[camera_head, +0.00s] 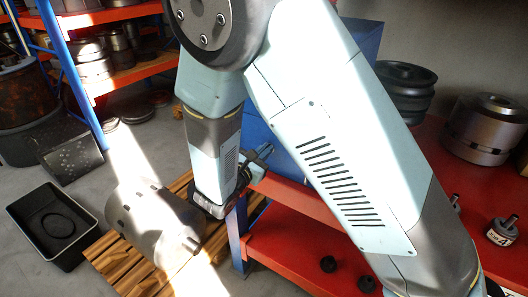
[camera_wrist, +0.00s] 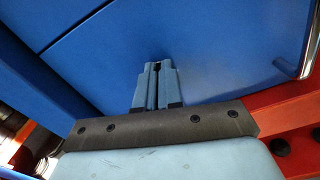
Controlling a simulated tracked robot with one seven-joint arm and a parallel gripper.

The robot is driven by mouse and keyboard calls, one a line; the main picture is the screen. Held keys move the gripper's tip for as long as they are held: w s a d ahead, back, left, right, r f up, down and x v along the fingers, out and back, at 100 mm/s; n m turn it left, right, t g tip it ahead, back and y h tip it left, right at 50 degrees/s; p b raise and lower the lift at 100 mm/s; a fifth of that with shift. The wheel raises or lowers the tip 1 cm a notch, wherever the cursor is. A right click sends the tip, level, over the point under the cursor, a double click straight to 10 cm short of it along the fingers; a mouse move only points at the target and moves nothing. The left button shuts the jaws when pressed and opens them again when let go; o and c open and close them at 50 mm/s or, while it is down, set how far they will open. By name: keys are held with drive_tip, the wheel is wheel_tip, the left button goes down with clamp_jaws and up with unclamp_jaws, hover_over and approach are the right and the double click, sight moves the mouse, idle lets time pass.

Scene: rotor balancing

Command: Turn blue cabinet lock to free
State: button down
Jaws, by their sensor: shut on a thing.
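The blue cabinet (camera_head: 362,38) stands on a red bench behind my arm, which hides most of it. Its blue face fills much of the wrist view (camera_wrist: 220,50), with a dark seam running across the upper left. My gripper (camera_wrist: 156,72) points at this face, its two fingers close together. It is shut on a small dark part at the fingertips, apparently the cabinet lock; the fingers hide nearly all of it, so its turn position cannot be told. In the head view my gripper (camera_head: 262,155) is at the cabinet, left of my upper arm.
A bent metal handle (camera_wrist: 307,58) is at the right of the cabinet face. The red bench (camera_head: 290,240) bears dark metal parts. A grey cylinder (camera_head: 150,222) lies on a wooden pallet (camera_head: 112,262); a black tray (camera_head: 50,226) is on the floor.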

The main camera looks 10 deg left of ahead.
drive_tip(key=shift+s+d+f+m, duration=0.15)
drive_tip(key=shift+f+m, duration=0.1)
drive_tip(key=shift+m, duration=2.2)
drive_tip(key=shift+d+f+m, duration=0.2)
drive_tip(key=shift+m, duration=2.3)
drive_tip(key=shift+s+d+f+m, duration=0.15)
drive_tip(key=shift+f+m, duration=0.1)
drive_tip(key=shift+m, duration=2.2)
drive_tip(key=c, duration=1.3)
unclamp_jaws()
drive_tip(key=shift+w+r, duration=0.1)
drive_tip(key=v, duration=1.3)
drive_tip(key=shift+s+a, duration=0.25)
drive_tip(key=shift+s, duration=0.1)
